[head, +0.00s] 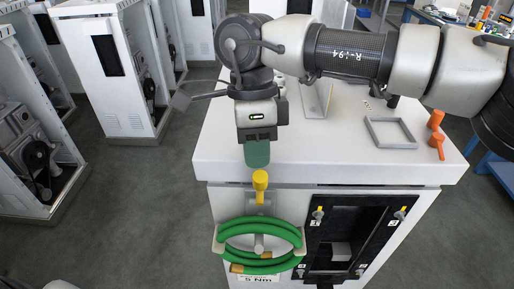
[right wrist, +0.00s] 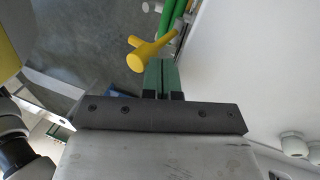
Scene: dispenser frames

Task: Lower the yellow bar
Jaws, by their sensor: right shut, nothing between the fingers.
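The yellow bar (head: 260,184) is on the front of the white cabinet, above the green hose coil, with its rounded end up. In the right wrist view the yellow bar (right wrist: 151,53) looks T-shaped and lies just beyond my fingertips. My right gripper (head: 257,156) points down, its green fingers shut and empty, just above the bar's upper end. In the right wrist view the gripper (right wrist: 161,74) shows both fingers pressed together. A small gap seems to separate them from the bar; I cannot tell if they touch. My left gripper is not in view.
A green hose coil (head: 232,228) hangs below the bar. A black panel with an opening (head: 314,237) is to its right. On the white top (head: 220,150) are a grey square frame (head: 391,133) and an orange part (head: 437,145). Open floor lies left.

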